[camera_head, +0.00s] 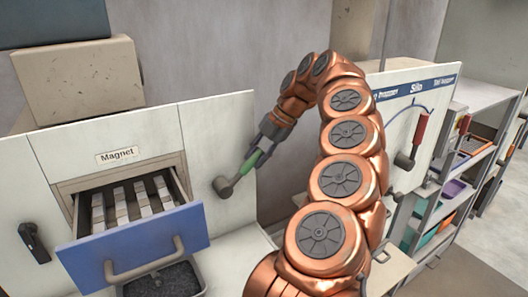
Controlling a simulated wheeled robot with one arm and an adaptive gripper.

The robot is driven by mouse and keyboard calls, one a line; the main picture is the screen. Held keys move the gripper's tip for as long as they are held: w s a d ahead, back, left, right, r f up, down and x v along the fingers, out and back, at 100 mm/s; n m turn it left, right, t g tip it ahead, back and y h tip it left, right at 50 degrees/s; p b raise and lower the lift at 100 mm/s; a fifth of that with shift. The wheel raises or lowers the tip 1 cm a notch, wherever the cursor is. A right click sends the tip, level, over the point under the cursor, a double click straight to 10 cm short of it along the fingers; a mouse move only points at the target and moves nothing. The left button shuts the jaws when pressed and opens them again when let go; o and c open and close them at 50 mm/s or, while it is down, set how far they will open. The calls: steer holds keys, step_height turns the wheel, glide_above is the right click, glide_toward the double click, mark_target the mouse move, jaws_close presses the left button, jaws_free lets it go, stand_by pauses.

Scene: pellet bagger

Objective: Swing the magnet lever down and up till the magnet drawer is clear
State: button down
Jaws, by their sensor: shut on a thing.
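The magnet lever (234,180) has a dark round hub on the white panel and a green grip, and it points up and to the right. My gripper (262,150) is shut on the green grip, near its upper end; its fingers partly hide it. The magnet drawer (135,245), with a blue front and a grey handle, is pulled out below the "Magnet" label (117,155). Several pale grey bars (121,206) lie across the open drawer. Whether anything clings to them is too small to tell.
A black tray (163,281) of dark grains sits below the drawer. A black knob (34,243) is on the panel at left. A red-handled lever (415,142) is on the "Silo" panel at right, beyond my arm. Shelves with bins (453,191) stand further right.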

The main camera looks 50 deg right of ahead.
steer(key=shift+s+d+f+y, duration=0.1)
steer(key=shift+d+f+y, duration=0.2)
steer(key=shift+f, duration=0.1)
stand_by(0.3)
steer(key=c, duration=0.9)
jaws_free()
steer(key=shift+a+r, duration=0.1)
